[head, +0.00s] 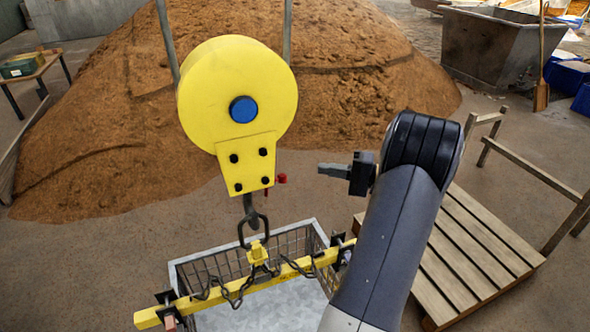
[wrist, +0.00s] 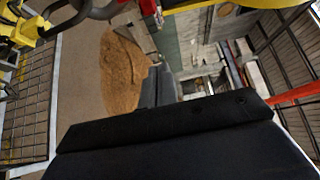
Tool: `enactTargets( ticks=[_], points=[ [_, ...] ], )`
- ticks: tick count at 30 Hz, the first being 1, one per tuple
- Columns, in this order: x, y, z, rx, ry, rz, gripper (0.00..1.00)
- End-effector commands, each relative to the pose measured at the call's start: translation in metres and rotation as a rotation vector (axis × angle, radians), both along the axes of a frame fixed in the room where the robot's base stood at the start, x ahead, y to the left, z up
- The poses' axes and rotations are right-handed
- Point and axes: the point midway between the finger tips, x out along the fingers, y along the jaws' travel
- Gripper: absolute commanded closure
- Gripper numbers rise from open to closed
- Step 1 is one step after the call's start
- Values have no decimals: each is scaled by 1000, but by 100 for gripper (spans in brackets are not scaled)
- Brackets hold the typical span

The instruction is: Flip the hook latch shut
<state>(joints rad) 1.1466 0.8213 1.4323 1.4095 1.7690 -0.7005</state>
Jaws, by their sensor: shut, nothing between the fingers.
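A yellow hoist block (head: 217,110) with a blue hub hangs in the middle of the head view. A dark hook (head: 250,208) hangs under its bolted plate, with a dark ring (head: 253,232) hanging at it. A small red piece (head: 282,178) sticks out at the plate's lower right; it may be the latch, but its position is too small to tell. A red part (wrist: 148,6) also shows at the top of the wrist view. My gripper (head: 322,169) is shut and empty, pointing left at about the red piece's height in the picture, with a visible gap between them.
A yellow spreader beam (head: 300,262) with dark chains hangs below the hook, over a wire basket (head: 318,240). A slatted wooden pallet (head: 470,250) lies at the right. A large brown grain heap (head: 90,130) fills the background. A grey skip (head: 495,50) stands far right.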

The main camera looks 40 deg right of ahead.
Motion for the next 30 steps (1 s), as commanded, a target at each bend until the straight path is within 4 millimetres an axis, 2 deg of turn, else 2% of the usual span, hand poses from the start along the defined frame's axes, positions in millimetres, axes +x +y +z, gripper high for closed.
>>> enactTargets(
  ticks=[11,17,26,30],
  points=[
    [5,4,0,0,2,2,100],
    [29,24,0,0,3,6,100],
    [79,66,0,1,3,6,100],
    [61,74,1,1,3,-1,100]
  ],
)
